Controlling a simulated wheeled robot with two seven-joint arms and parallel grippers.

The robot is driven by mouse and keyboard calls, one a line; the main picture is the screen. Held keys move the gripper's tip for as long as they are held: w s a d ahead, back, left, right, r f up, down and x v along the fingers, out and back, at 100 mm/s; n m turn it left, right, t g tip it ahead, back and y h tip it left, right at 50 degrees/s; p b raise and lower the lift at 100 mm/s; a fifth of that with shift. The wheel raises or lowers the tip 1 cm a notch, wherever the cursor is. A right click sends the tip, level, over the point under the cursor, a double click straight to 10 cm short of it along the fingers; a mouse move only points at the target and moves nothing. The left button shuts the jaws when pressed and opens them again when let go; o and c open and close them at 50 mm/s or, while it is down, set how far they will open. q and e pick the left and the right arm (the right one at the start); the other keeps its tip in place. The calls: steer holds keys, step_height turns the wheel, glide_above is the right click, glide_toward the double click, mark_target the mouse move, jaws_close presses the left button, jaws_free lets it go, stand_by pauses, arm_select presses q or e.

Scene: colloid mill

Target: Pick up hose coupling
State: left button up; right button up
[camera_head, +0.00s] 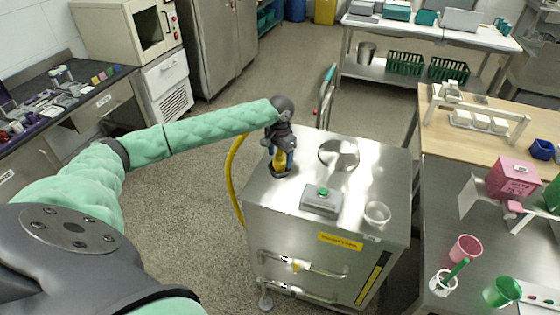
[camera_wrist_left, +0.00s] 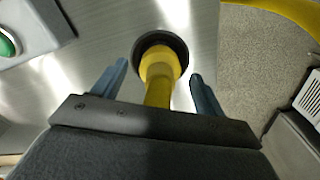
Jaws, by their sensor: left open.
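The hose coupling (camera_wrist_left: 158,66) is yellow and sits in a dark round port on the steel machine top (camera_head: 290,215). In the head view the yellow coupling (camera_head: 280,161) shows between my gripper's fingers, partly hidden by them. My left gripper (camera_head: 281,160) points down over the port at the machine's back left corner. In the left wrist view my left gripper (camera_wrist_left: 160,85) is open, with one blue-grey finger on each side of the coupling and a gap on both sides. My right gripper is not in view.
A grey box with a green button (camera_head: 322,197), a round steel lid (camera_head: 338,154) and a clear cup (camera_head: 377,213) are on the machine top. A yellow hose (camera_head: 233,175) hangs along its left side. A wooden-topped bench (camera_head: 490,140) stands at right.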

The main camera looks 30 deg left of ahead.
arm_select(q)
steer(key=shift+f, duration=0.95)
steer(key=shift+c, duration=0.4)
steer(key=c, duration=1.1)
steer(key=shift+o, duration=0.2)
steer(key=shift+r, duration=0.15)
